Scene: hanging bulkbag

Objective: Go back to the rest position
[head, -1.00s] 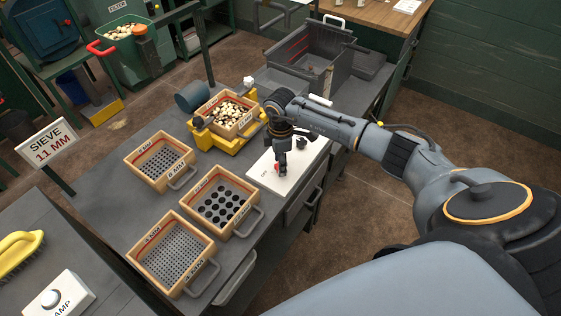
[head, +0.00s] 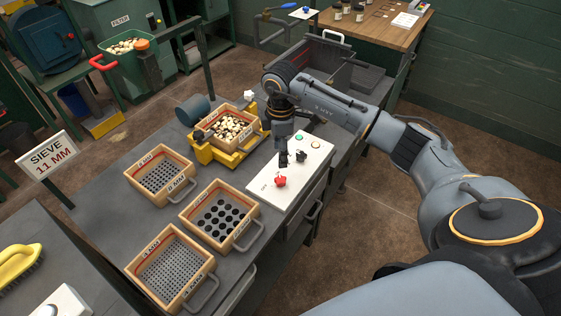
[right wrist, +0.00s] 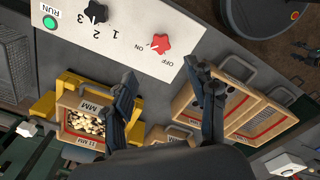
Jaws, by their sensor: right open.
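My right gripper (head: 284,160) hangs above the upper part of the white control panel in the head view, apart from the red knob. In the right wrist view its two dark fingers (right wrist: 168,105) are spread with nothing between them. The red star-shaped knob (head: 280,181) sits by the OFF and ON marks on the panel (head: 262,190); it also shows in the right wrist view (right wrist: 161,43). A black knob (right wrist: 96,12) with numbers and a green button (right wrist: 50,22) marked RUN are on the same panel. My left gripper is not in view.
A sieve of pale pieces (head: 231,128) sits in the yellow shaker (head: 222,152). Several empty sieves stand on the grey bench, one with large holes (head: 220,213). A grey bin (head: 328,62) is behind my right arm. A yellow brush (head: 18,262) lies at left.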

